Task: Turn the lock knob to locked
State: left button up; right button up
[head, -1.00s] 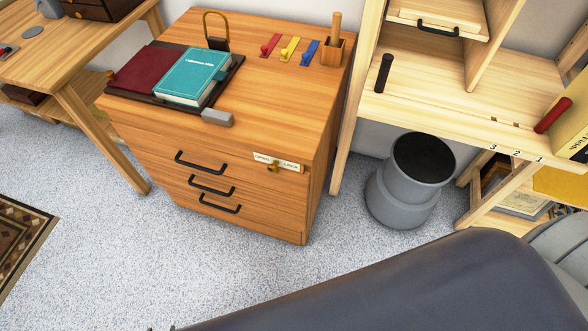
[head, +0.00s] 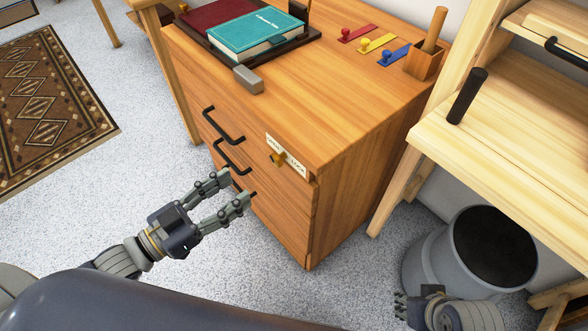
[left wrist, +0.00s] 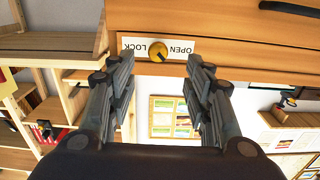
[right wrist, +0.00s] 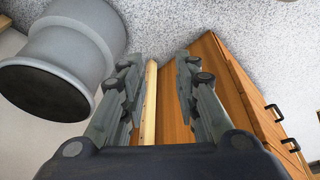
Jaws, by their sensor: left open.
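The brass lock knob (head: 278,158) sits on a white label plate (head: 292,162) at the upper right of the wooden cabinet's front. In the left wrist view the knob (left wrist: 158,51) shows between the words OPEN and LOCK, upside down, beyond my fingertips. My left gripper (head: 240,185) is open and empty, below and left of the knob in the head view, apart from it. My right gripper (head: 398,306) is low at the right, beside the grey bin; in the right wrist view its fingers (right wrist: 158,75) are spread with nothing between them.
The wooden cabinet (head: 355,165) has several black drawer handles (head: 222,125) left of the knob. Books (head: 258,33) and a grey block (head: 248,80) lie on top. A grey bin (head: 425,255) and a wooden shelf unit (head: 520,130) stand at the right.

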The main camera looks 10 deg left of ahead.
aim_at(274, 162)
pick_arm(q)
jog(key=b+x, duration=0.1)
jog(key=x, duration=0.4)
jog(key=b+x, duration=0.1)
jog(key=x, duration=0.4)
jog(key=shift+r, duration=0.25)
jog(key=shift+w+d, duration=0.3)
jog(key=shift+d, duration=0.05)
pick_arm(e)
jog(key=w+a+r+t, duration=0.1)
jog(key=w+r+t, duration=0.1)
jog(key=w, duration=0.3)
jog(key=w+a+r+t+y, duration=0.1)
jog(key=w+a+t, duration=0.1)
jog(key=w, duration=0.3)
jog(key=shift+a+r+t, duration=0.15)
jog(key=shift+r+t, duration=0.25)
jog(key=shift+t, duration=0.3)
jog(key=shift+w, duration=0.1)
pick_arm(q)
jog(key=c, duration=1)
